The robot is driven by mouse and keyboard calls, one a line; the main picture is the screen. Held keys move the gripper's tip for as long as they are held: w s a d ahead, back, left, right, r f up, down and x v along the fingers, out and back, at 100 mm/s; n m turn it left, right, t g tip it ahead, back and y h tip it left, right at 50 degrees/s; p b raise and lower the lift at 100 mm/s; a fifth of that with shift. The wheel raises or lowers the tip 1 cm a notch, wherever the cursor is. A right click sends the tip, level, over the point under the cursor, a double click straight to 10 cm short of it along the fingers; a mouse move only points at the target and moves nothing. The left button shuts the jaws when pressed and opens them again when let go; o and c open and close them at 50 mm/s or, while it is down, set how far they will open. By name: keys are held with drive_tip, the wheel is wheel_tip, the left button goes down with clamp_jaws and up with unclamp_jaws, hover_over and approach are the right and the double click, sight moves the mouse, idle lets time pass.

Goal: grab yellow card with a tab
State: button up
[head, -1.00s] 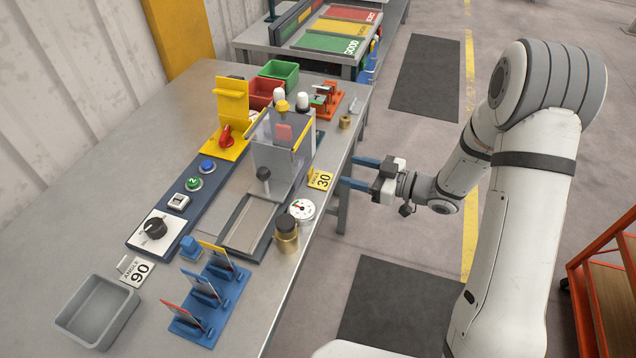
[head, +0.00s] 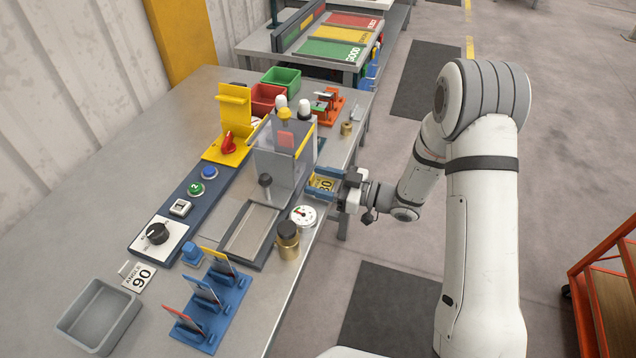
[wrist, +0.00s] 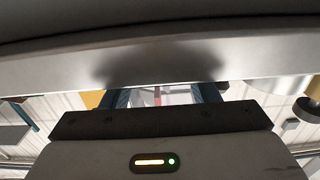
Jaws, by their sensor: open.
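The yellow card with a tab (head: 323,184), marked 30, lies on the bench near its right edge, beside the clear-guarded machine. My gripper (head: 327,183) is open, with its blue fingers reaching over the bench edge, one on each side of the card. I cannot tell whether the fingers touch the card. In the wrist view the two blue fingers of my gripper (wrist: 160,97) stand apart, and the card is not clearly visible between them.
The clear guard box (head: 285,160) stands just left of the card. A round dial (head: 303,216) and a brass cylinder (head: 288,240) stand close below it. A white card marked 90 (head: 139,278) lies by a grey bin (head: 100,315). A brass nut (head: 346,128) sits above.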

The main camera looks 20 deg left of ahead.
drive_tip(key=c, duration=1)
drive_tip(key=shift+c, duration=0.2)
